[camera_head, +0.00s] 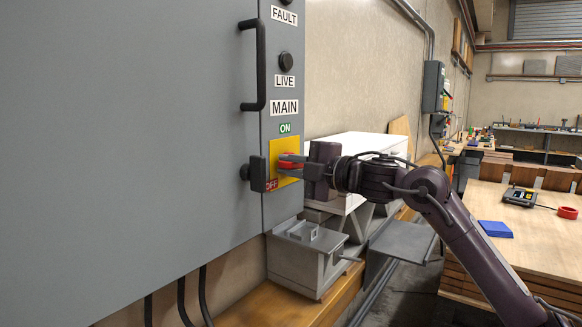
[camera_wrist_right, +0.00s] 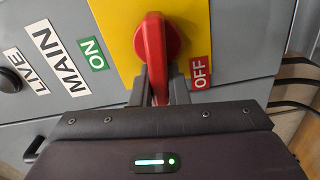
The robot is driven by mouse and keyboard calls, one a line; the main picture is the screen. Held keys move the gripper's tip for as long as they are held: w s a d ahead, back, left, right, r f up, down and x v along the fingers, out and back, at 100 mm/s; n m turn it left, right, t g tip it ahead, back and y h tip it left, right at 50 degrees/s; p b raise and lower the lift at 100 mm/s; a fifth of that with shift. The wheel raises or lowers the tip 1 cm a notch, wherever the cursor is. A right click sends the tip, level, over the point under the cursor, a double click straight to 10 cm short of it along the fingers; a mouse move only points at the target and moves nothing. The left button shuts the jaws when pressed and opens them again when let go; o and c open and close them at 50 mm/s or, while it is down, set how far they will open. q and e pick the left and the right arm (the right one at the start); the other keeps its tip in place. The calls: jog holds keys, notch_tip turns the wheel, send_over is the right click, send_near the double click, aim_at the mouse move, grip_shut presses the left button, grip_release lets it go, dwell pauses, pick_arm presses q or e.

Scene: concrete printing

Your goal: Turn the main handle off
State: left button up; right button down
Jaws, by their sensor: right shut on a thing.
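The main handle (camera_head: 287,160) is a red rotary lever on a yellow plate (camera_head: 283,150) on the grey cabinet. A green ON label (camera_head: 285,128) is above the plate and a red OFF label (camera_head: 272,184) is at its lower edge. My right gripper (camera_head: 286,166) reaches in from the right and is shut on the lever. In the wrist view the red handle (camera_wrist_right: 155,45) has its lever end between the two grey fingers (camera_wrist_right: 161,88), pointing toward the gripper body. There the ON label is left and the OFF label right. My left gripper is not in view.
A black door pull (camera_head: 258,68) and a dark latch (camera_head: 256,173) stick out from the cabinet near the plate. A grey metal box (camera_head: 305,262) sits on the wooden ledge below. A wooden table (camera_head: 535,230) stands at the right.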

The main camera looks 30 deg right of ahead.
jog(key=shift+f+n, duration=0.3)
jog(key=shift+n, duration=0.5)
jog(key=c, duration=1.4)
grip_release()
jog(key=shift+s, duration=0.1)
jog(key=shift+s+d+f+b, duration=0.1)
jog(key=shift+s+b, duration=0.05)
jog(key=shift+b, duration=0.35)
jog(key=b+v, duration=0.5)
jog(key=v, duration=0.2)
jog(key=shift+s+b, duration=0.15)
jog(key=shift+b, duration=0.2)
